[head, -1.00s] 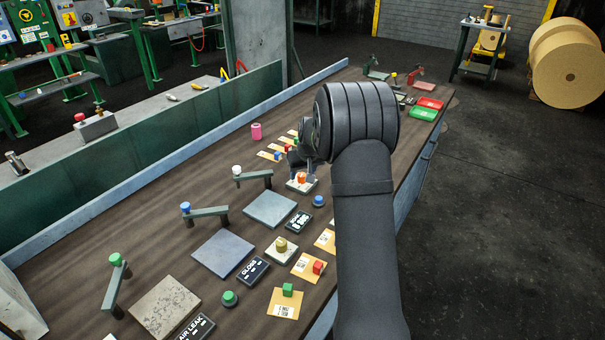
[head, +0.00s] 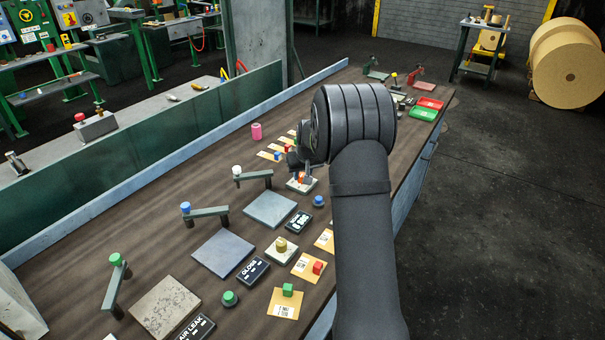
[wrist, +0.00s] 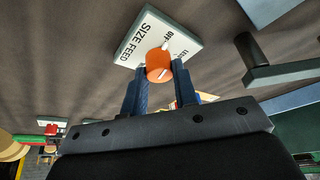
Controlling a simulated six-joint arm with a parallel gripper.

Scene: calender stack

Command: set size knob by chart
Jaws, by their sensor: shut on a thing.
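The orange size knob (wrist: 158,62) has a white line on its face and stands on a white plate (wrist: 132,50) lettered "SIZE FEED", with smaller lettering partly hidden beside the knob. My gripper (wrist: 157,78) has its two blue-grey fingers on either side of the knob and is shut on it. In the head view my gripper (head: 302,170) is over the same plate (head: 293,185), and the knob is mostly hidden by the fingers. I cannot make out a chart.
A grey pad (head: 269,209) and a post with a white-capped arm (head: 255,177) stand to the left of the plate. A blue button (head: 318,201) and a dark display (head: 299,222) are close in front. Tan cards with coloured cubes lie along the bench.

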